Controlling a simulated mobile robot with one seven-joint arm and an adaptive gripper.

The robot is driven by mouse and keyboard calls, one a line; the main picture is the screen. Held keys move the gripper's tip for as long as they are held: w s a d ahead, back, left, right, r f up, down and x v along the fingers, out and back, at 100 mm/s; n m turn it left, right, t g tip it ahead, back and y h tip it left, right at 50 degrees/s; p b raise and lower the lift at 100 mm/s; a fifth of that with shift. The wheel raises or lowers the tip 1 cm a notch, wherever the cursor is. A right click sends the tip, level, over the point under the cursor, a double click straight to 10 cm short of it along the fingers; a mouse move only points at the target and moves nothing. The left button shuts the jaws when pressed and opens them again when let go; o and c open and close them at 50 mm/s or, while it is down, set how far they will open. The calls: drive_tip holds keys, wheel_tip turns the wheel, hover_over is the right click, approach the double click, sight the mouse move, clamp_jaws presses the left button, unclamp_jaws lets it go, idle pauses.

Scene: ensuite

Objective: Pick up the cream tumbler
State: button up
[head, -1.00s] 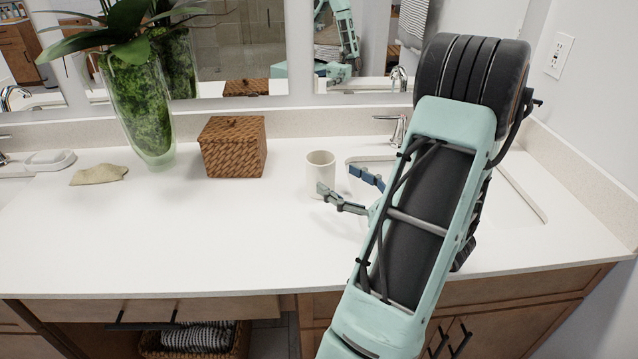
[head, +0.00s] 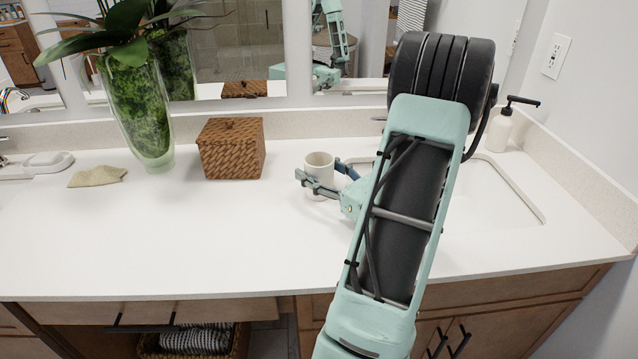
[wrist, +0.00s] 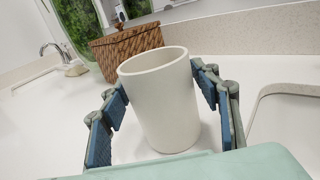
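The cream tumbler (head: 319,166) stands upright on the white counter, to the right of the wicker box. In the wrist view the tumbler (wrist: 160,105) sits between the two blue-padded fingers of my gripper (wrist: 160,112). The fingers are spread, one on each side of it. A gap shows on the left side; the right finger is close to the tumbler, and I cannot tell whether it touches. In the head view my gripper (head: 325,180) reaches around the tumbler from the right, and my arm hides part of the counter and sink.
A lidded wicker box (head: 231,150) stands left of the tumbler, and a tall glass vase with a plant (head: 140,105) beyond it. A folded cloth (head: 97,176) lies farther left. The sink (head: 500,190) and a soap dispenser (head: 500,130) are at right. The front counter is clear.

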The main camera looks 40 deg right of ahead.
drive_tip(key=c, duration=1)
